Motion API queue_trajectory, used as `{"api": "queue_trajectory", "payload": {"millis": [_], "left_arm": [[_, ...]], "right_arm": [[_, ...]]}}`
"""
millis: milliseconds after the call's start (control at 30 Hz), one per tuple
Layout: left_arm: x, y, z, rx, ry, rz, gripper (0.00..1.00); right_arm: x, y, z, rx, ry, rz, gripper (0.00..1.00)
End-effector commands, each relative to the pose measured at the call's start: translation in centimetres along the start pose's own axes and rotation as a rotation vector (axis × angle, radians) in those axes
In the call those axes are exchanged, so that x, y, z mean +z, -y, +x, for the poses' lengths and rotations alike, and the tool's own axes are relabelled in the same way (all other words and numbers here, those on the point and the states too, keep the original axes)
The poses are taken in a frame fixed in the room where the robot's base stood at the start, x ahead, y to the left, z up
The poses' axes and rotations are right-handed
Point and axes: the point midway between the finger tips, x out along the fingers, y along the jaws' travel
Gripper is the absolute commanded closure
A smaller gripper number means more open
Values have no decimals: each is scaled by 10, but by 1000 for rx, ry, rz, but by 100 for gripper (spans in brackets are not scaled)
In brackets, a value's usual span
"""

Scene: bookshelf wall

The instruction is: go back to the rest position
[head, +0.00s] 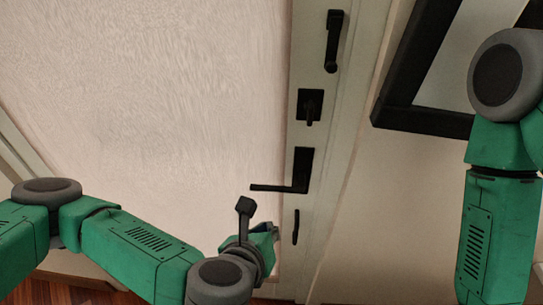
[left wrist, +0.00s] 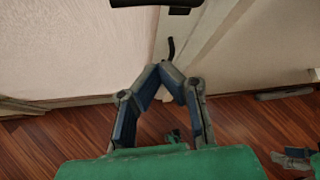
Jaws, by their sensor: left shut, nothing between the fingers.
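My left gripper (head: 268,230) is at the end of the green left arm, low in the middle of the head view, in front of the door and a little below the black lever handle. In the left wrist view its two fingers (left wrist: 171,72) meet at the tips with nothing between them. It looks apart from the handle. My right arm (head: 492,225) shows at the right edge of the head view, but its gripper is outside the picture.
A pale door panel (head: 150,90) fills the left. Its frame side carries a black lever handle (head: 300,175), a lock knob (head: 310,106) and an upper handle (head: 334,40). A black frame (head: 395,110) hangs on the right wall. The wooden floor (left wrist: 245,118) lies below.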

Motion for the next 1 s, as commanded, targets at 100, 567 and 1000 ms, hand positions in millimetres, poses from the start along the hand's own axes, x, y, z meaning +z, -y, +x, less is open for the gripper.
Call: {"api": "queue_trajectory", "payload": {"millis": [100, 567, 1000], "left_arm": [[-2, 1, 0, -5, -2, 10, 100], [-219, -27, -6, -588, -114, 1574, 100], [-268, -289, -6, 1239, 363, -2814, 100]], "right_arm": [[0, 0, 1, 0, 0, 0, 68], [4, 0, 62, 0, 0, 0, 68], [6, 1, 112, 0, 0, 0, 68]]}}
